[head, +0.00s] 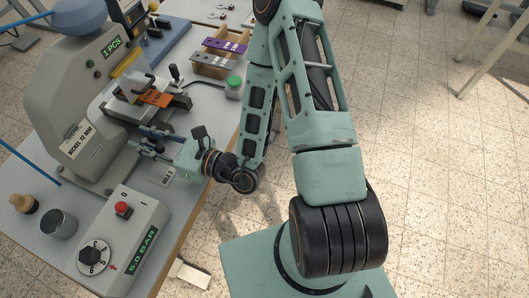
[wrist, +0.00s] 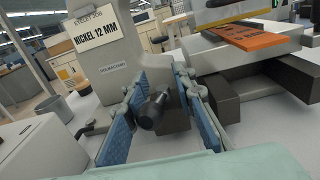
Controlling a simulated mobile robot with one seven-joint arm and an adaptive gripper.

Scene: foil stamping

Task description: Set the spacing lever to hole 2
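A lever with a round black knob (wrist: 153,112) shows in the wrist view, low at the front of the stamping machine, and I take it to be the spacing lever. My gripper (head: 139,140) reaches left to the machine's base in the head view. In the wrist view my gripper (wrist: 160,78) is open, with one blue pad on each side of the knob. The knob looks nearer the left pad; I cannot tell whether they touch.
The grey stamping machine (head: 72,98) stands behind my gripper. An orange plate (head: 155,99) lies on its bed, close above and right. A control box (head: 122,240) with a red button and dial stands in front.

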